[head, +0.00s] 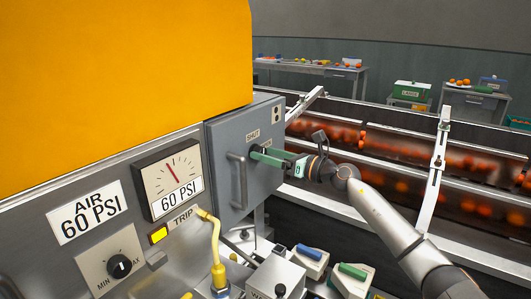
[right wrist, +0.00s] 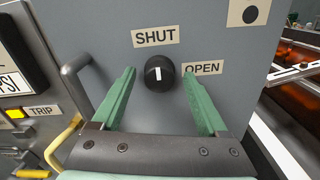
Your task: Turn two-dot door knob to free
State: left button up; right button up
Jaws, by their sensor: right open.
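The door knob (right wrist: 159,73) is a round black knob on the grey door (head: 228,130), with its white mark pointing up toward the SHUT label (right wrist: 155,36). The OPEN label (right wrist: 202,68) is to its right. A plate with two dots (head: 277,114) sits at the door's upper right; one dot shows in the right wrist view. My right gripper (head: 262,154) is open, its green fingers pointing at the door. In the right wrist view the fingers are on either side of the knob, with gaps. My left gripper is not in view.
A grey bar handle (head: 238,181) stands out from the door left of the knob. A panel with a gauge (head: 170,172), a TRIP light and a yellow hose (head: 215,250) is farther left. Conveyors with oranges (head: 400,150) run behind my right arm.

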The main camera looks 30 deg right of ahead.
jog(key=shift+w+a, duration=0.2)
jog(key=shift+w, duration=0.2)
grip_shut()
dwell(0.4)
